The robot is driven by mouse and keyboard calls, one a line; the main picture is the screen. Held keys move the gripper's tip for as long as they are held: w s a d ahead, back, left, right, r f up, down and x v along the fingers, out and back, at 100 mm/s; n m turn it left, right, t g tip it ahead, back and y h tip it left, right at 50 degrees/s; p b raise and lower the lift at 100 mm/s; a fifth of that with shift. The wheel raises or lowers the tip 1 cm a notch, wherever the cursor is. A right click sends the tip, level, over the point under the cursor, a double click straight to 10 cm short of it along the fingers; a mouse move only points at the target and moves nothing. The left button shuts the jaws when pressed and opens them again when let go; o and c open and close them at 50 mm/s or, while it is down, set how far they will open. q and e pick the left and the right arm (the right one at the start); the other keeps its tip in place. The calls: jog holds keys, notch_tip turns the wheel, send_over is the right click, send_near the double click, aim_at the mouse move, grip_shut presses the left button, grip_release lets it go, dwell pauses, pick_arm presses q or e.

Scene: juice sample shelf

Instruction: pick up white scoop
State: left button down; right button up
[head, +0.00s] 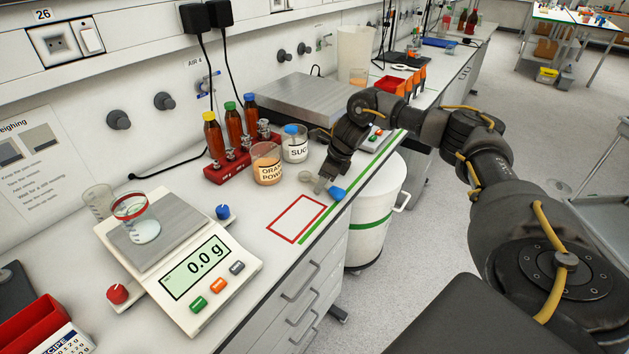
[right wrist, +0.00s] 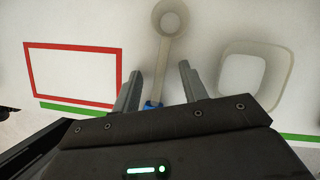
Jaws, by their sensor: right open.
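The white scoop lies on the bench, its round bowl (head: 305,177) towards the wall and its blue handle end (head: 337,193) towards the green edge line. In the right wrist view the bowl (right wrist: 170,18) is at the top and the handle runs down between my fingers. My right gripper (head: 325,181) is open and low over the scoop. In the right wrist view its two fingers (right wrist: 158,82) stand on either side of the handle. The blue end is partly hidden by the gripper body. I do not see my left gripper.
A red rectangle outline (head: 297,218) marks the bench in front of the scoop. A rounded-square pale dish (right wrist: 250,78) lies beside it. The orange powder jar (head: 267,165), sugar jar (head: 294,146) and scale (head: 185,275) stand nearby.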

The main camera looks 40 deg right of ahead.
jog(key=shift+f, duration=0.15)
grip_shut()
dwell(0.4)
